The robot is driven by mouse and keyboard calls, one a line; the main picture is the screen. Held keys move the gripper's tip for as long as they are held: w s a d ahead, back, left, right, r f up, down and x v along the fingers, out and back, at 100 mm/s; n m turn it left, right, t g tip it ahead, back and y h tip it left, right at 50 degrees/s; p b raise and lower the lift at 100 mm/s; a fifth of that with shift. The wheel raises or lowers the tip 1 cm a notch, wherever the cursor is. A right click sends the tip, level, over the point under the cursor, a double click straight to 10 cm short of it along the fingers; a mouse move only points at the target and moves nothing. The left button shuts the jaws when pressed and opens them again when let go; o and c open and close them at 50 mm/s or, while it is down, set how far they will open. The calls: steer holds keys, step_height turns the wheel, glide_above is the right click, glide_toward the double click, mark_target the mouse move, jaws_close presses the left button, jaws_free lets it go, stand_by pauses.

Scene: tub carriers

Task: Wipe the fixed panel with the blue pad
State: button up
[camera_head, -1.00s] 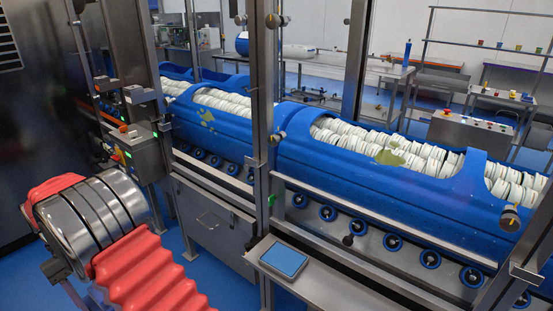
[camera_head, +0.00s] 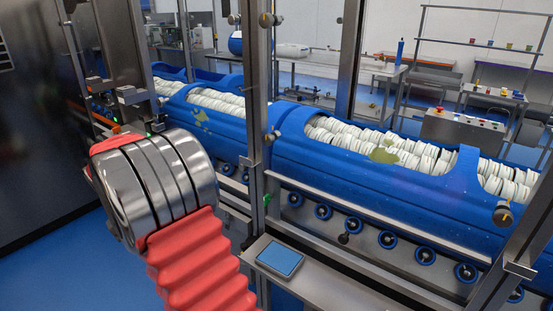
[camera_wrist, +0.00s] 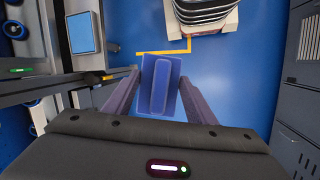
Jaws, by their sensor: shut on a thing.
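In the wrist view, my gripper (camera_wrist: 160,92) is shut on the blue pad (camera_wrist: 160,105), with one finger on either side of it. The pad is a blue rectangular block with a raised bar along its middle, held over blue floor. A light-blue flat panel with a dark rim (camera_head: 280,258), which looks like the fixed panel, lies on a steel ledge in the head view. It also shows in the wrist view (camera_wrist: 81,32), up and left of the pad and apart from it. My gripper and the pad are not seen in the head view.
Blue tub carriers (camera_head: 400,190) full of white discs stand behind steel posts (camera_head: 256,110). A steel ledge (camera_head: 340,285) runs along their front. A grey cabinet (camera_wrist: 300,60) stands at the right of the wrist view. Blue floor (camera_head: 60,260) is clear at lower left.

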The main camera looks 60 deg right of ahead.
steer(key=s+d+r+m+h, duration=0.3)
steer(key=s+d+r, duration=0.2)
steer(key=s+d, duration=0.4)
steer(key=s+d+r+m+h, duration=0.25)
steer(key=s+d+r, duration=0.4)
steer(key=d, duration=0.55)
steer(key=s+d+r+m+g+h, duration=0.1)
steer(key=s+d+r+h, duration=0.1)
steer(key=s, duration=0.5)
steer(key=s+d+r+m+g+h, duration=0.1)
steer(key=s+d+r+h, duration=0.1)
steer(key=s+r, duration=0.3)
steer(key=s+d+r+m+h, duration=0.1)
steer(key=s+d+r+h, duration=0.2)
steer(key=s, duration=0.7)
steer(key=shift+s+d+r+g, duration=0.4)
steer(key=shift+d+r, duration=0.4)
steer(key=shift+y, duration=0.25)
steer(key=shift+s+d, duration=0.15)
steer(key=shift+d, duration=1.35)
steer(key=shift+s+d, duration=0.1)
steer(key=shift+d, duration=1.4)
steer(key=shift+s+d, duration=0.1)
steer(key=shift+d, duration=0.85)
steer(key=shift+s, duration=0.1)
